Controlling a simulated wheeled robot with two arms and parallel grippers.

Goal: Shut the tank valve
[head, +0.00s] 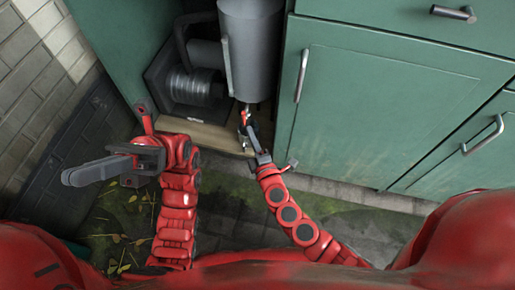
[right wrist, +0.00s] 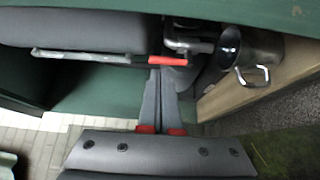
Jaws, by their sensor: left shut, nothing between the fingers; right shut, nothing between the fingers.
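A grey cylindrical tank (head: 252,45) stands in an open bay between green cabinet panels. At its bottom is a small valve with a red lever (head: 246,114). In the right wrist view the red lever (right wrist: 168,60) lies roughly level in the picture, beside a metal valve body (right wrist: 190,42). My right gripper (head: 246,128) is shut and empty, its tips right by the lever. The shut fingers also show in the right wrist view (right wrist: 158,75); whether they touch the lever I cannot tell. My left gripper (head: 70,177) is shut and empty, out to the left, away from the tank.
A dark machine with a ribbed metal cylinder (head: 196,86) stands left of the tank on a wooden shelf board (head: 205,132). A green cabinet door (head: 375,110) with a bar handle (head: 301,76) closes off the right side. A brick wall (head: 40,60) is at far left.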

